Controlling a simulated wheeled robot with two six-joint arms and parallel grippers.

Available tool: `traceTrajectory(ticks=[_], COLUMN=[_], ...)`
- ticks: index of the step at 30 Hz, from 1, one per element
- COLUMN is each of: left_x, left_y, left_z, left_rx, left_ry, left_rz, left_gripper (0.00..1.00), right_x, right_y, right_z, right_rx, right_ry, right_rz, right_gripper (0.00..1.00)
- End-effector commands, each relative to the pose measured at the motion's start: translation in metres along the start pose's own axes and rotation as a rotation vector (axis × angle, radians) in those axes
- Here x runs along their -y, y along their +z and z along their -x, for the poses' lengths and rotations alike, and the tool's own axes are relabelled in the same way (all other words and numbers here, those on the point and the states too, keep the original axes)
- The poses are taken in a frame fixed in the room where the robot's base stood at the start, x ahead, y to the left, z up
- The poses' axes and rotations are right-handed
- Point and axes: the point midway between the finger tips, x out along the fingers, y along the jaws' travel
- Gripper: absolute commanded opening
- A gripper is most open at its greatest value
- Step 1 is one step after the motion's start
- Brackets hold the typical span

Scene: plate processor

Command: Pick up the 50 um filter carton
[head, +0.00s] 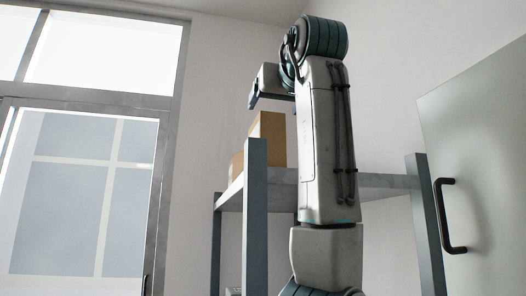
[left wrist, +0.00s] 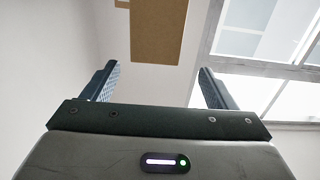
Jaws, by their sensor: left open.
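A tan cardboard carton (head: 270,132) stands on the top shelf of a rack, partly behind my left arm. A lower tan carton (head: 236,166) stands beside it on the left, mostly hidden by the rack post. I cannot read any label to tell which is the 50 um filter carton. My left gripper (head: 268,98) is above the taller carton in the head view. In the left wrist view it (left wrist: 157,72) is open and empty, with a tan carton (left wrist: 156,32) ahead of its fingers, apart from them. My right gripper is not in view.
The rack's grey shelf (head: 385,181) has upright posts at its corners (head: 256,215). A grey door or panel with a black handle (head: 448,215) is at the right. A window and glazed door (head: 85,190) are at the left. The shelf's right part looks clear.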

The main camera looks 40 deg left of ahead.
Motion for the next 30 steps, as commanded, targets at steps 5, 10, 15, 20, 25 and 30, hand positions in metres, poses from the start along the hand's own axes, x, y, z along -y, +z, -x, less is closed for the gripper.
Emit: traceTrajectory(ticks=[5,10,15,20,25,30], left_x=[0.0,-0.001,-0.004,-0.005,-0.005,-0.005], left_y=[-0.002,-0.001,-0.001,0.001,0.004,0.005], left_z=[-0.031,-0.044,-0.064,-0.082,-0.089,-0.089], left_rx=[0.004,0.003,0.004,0.003,0.002,0.002], left_ry=[-0.003,-0.003,-0.004,-0.004,-0.003,-0.003], left_rz=[-0.001,-0.001,-0.001,0.0,0.0,0.0], left_gripper=[0.8,0.8,0.8,0.8,0.8,0.8], right_x=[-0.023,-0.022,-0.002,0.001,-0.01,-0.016], right_y=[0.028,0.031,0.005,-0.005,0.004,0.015], right_z=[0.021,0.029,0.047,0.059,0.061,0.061], right_rx=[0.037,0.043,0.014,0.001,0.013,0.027], right_ry=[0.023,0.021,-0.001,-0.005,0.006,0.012], right_rz=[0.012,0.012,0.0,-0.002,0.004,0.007], right_gripper=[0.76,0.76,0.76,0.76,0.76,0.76])
